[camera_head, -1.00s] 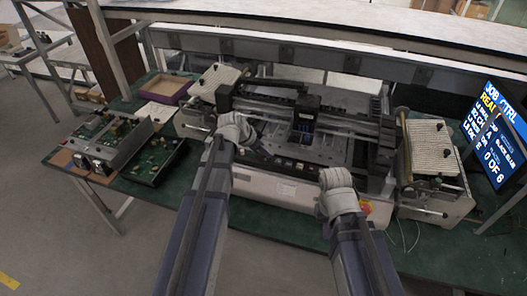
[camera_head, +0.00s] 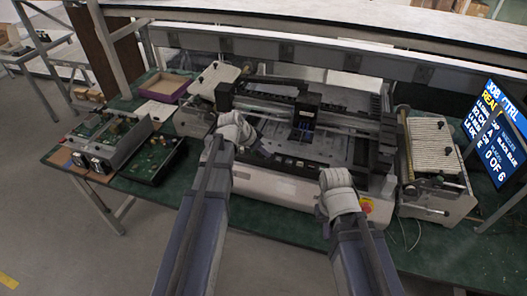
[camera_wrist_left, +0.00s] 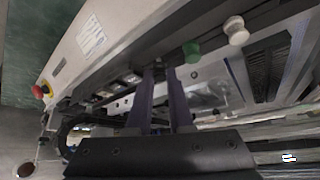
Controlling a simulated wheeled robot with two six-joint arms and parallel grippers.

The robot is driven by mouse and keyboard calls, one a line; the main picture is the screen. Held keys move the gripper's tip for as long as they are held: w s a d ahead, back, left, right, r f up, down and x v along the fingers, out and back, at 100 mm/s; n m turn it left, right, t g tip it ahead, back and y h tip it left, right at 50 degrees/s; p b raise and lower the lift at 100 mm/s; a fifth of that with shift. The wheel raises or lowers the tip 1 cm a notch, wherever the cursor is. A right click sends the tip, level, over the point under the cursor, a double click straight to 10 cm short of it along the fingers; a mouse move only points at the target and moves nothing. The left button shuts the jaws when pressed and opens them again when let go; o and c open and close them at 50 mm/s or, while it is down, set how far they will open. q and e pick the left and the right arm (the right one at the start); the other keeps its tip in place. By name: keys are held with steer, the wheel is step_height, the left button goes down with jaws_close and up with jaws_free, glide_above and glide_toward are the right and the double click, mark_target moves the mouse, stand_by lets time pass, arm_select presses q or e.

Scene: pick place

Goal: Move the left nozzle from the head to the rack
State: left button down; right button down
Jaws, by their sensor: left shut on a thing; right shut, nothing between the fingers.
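The machine's dark placement head (camera_head: 305,112) stands over the middle of the bed, with a blue part at its lower front. My left gripper (camera_head: 262,150) is at the front left of the machine, its fingers mostly hidden by my wrist in the head view. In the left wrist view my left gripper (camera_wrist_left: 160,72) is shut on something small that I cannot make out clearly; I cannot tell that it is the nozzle. My right gripper (camera_head: 338,180) is in front of the machine's right side, shut and empty, with its fingertips hidden. I cannot make out the rack.
A red stop button (camera_head: 367,208) is on the machine's front. A green knob (camera_wrist_left: 191,52) and a white knob (camera_wrist_left: 235,30) are near my left fingers. Feeder units (camera_head: 432,150) stand at the right by a screen (camera_head: 496,125). Circuit boards (camera_head: 155,158) and a purple box (camera_head: 166,86) are at the left.

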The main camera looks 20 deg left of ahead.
arm_select(q)
steer(key=c, duration=0.7)
jaws_free()
steer(key=shift+c, duration=0.2)
steer(key=c, duration=0.3)
steer(key=shift+c, duration=0.2)
steer(key=shift+r, duration=0.15)
step_height(320, 180, up, 7)
steer(key=p, duration=0.7)
steer(key=shift+d+f, duration=0.1)
steer(key=shift+f, duration=0.1)
steer(key=s+d+f+n+g+y, duration=0.1)
steer(key=s+d+f+g, duration=0.1)
steer(key=s+d, duration=0.2)
steer(key=s+d+f+n+g+y+b, duration=0.1)
steer(key=s+d, duration=0.4)
steer(key=s, duration=0.6)
steer(key=s+d+f+n+g+y+b, duration=0.1)
steer(key=s+d+f+g+y, duration=0.1)
steer(key=s, duration=0.6)
steer(key=d+y, duration=0.1)
steer(key=d, duration=0.1)
steer(key=shift+s+d+f+g, duration=0.2)
steer(key=shift+d+f+g, duration=0.1)
steer(key=shift+f+g, duration=0.1)
